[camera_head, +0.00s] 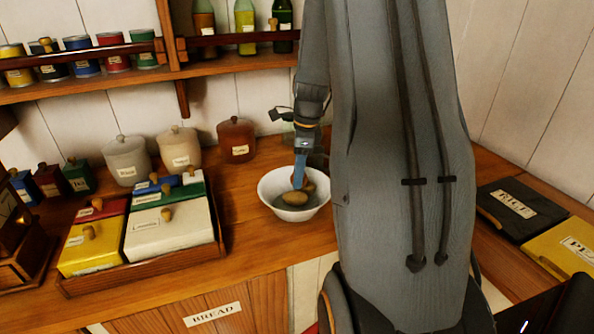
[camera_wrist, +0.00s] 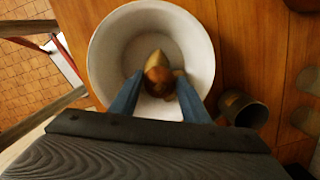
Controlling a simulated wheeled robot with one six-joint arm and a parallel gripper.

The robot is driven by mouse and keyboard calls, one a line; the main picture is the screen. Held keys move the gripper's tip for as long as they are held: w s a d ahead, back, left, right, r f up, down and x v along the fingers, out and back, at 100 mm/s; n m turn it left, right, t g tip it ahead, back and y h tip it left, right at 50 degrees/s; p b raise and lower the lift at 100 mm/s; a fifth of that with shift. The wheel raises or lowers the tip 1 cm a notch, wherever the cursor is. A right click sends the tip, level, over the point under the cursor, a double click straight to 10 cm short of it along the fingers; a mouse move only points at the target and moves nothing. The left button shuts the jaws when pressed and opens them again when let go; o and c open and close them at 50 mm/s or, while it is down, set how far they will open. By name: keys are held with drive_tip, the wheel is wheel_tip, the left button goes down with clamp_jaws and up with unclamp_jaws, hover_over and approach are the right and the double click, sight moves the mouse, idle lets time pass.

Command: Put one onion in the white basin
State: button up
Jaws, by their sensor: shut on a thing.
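The white basin (camera_head: 267,197) stands on the wooden counter, and it fills the upper middle of the wrist view (camera_wrist: 103,55). My gripper (camera_head: 299,183) reaches down into it with its blue fingers. In the wrist view my gripper (camera_wrist: 159,84) is shut on a brown onion (camera_wrist: 158,76), inside the basin's rim. A paler tan, rounded thing (camera_head: 294,198) shows in the basin in the head view, beside a browner one (camera_head: 309,187). I cannot tell whether the held onion touches the basin's floor.
A box tray (camera_head: 150,272) with coloured lidded boxes stands left of the basin. Several lidded canisters (camera_head: 180,148) stand behind it. A dark cup (camera_wrist: 243,108) is close to the basin's right side in the wrist view. My arm hides much of the counter to the right.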

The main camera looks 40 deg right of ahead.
drive_tip(key=o, duration=1.2)
drive_tip(key=shift+r, duration=0.1)
drive_tip(key=r, duration=0.2)
drive_tip(key=r+b, duration=0.1)
drive_tip(key=r, duration=0.2)
drive_tip(key=r+b, duration=0.1)
drive_tip(key=r, duration=0.1)
drive_tip(key=shift+s+d+r, duration=0.3)
drive_tip(key=shift+d, duration=0.1)
